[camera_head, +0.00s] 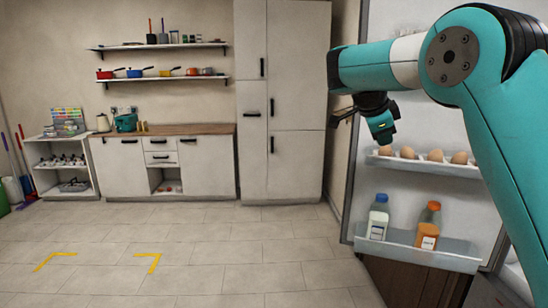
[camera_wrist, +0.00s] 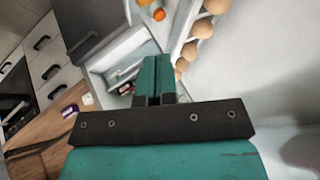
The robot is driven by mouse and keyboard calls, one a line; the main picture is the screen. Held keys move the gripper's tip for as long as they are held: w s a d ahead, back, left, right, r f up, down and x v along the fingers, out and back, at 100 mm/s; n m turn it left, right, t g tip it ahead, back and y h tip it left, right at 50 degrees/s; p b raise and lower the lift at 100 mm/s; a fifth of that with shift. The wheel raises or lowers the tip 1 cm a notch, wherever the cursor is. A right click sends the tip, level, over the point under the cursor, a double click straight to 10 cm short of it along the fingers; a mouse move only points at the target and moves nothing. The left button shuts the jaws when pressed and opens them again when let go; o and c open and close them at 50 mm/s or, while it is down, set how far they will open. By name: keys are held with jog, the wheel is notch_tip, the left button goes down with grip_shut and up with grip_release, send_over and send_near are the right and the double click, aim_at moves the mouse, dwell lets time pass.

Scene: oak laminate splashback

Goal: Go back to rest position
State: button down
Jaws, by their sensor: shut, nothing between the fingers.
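My gripper (camera_head: 383,126) hangs at the end of my teal arm, at the right of the head view. It is beside the open fridge door (camera_head: 430,122), just above the egg shelf's left end. In the wrist view its two teal fingers (camera_wrist: 153,78) are pressed together with nothing between them. My arm reaches in from the right edge and hides part of the door.
Several eggs (camera_head: 407,153) sit in the door's upper shelf. Tall cabinets (camera_head: 297,160) and a counter (camera_head: 205,130) line the back wall. The tiled floor (camera_head: 205,250) with yellow corner marks is clear.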

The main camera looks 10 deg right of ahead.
jog(key=s+a+f+n+t+y, duration=0.1)
jog(key=s+a+f+n+y, duration=0.1)
jog(key=s+a+n, duration=0.45)
jog(key=s+a+f+n+y, duration=0.2)
jog(key=s+a+n+y, duration=0.15)
jog(key=a+n, duration=0.45)
jog(key=s+a+f+n+g+y, duration=0.1)
jog(key=s+a+n, duration=0.3)
jog(key=s, duration=0.4)
jog(key=s+a+f+n+g+y, duration=0.1)
jog(key=s+a+f+n+y, duration=0.1)
jog(key=s+n, duration=0.4)
jog(key=s+a+f+n+g+y, duration=0.1)
jog(key=s+a+n, duration=0.4)
jog(key=s, duration=0.6)
notch_tip(320, 180, down, 2)
jog(key=shift+s+a+f+g+y, duration=0.1)
jog(key=shift+s+a+g+y, duration=0.2)
jog(key=shift+a+y, duration=0.3)
jog(key=shift+d, duration=0.15)
